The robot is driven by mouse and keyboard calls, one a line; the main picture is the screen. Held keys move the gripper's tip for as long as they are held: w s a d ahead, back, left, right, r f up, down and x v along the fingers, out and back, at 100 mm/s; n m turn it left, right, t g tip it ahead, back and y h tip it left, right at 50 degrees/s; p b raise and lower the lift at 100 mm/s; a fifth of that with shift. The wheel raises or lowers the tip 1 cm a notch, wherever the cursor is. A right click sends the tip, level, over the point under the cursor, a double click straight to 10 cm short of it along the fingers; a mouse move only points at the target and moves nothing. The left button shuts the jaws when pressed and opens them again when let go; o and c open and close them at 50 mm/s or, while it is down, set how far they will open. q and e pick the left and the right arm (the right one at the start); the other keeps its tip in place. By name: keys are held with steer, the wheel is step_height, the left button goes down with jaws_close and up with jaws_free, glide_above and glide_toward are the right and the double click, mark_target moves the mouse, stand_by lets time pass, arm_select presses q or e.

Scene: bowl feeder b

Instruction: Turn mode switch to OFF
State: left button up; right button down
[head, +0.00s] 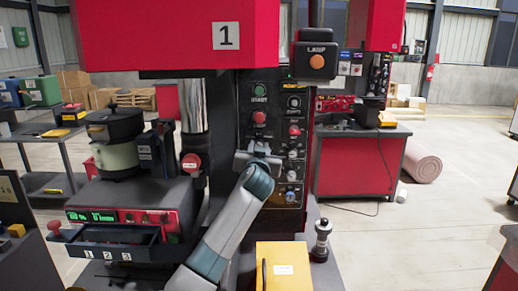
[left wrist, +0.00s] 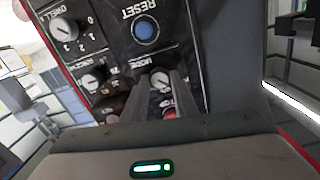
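The mode switch (left wrist: 160,82) is a small round knob with a white pointer, beside a MODE label on the black control panel (left wrist: 112,40) in the left wrist view. Its pointer setting is too small to read. My left gripper (left wrist: 161,88) is open, with its two grey fingers on either side of the knob; I cannot tell whether they touch it. In the head view my left gripper (head: 258,158) is at the panel's left column, below a red button (head: 260,118), and hides the switch there. My right gripper is not in view.
A blue RESET button (left wrist: 145,30) and other knobs (left wrist: 64,30) sit close to the mode switch, and a red button (left wrist: 170,113) shows between the fingers. A lamp box (head: 316,60) juts out above. A yellow box (head: 282,265) stands below, and a feeder unit (head: 120,192) at left.

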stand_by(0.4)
arm_select(q)
steer(key=m+p, duration=0.1)
steer(key=m, duration=0.3)
steer(key=shift+r+p, duration=0.1)
steer(key=shift+p, duration=0.25)
steer(key=shift+d+m+p, duration=0.1)
steer(key=shift+m+p, duration=0.75)
steer(key=shift+m, duration=1.55)
steer(key=o, duration=1.1)
steer(key=shift+c, duration=0.2)
steer(key=shift+s, duration=0.2)
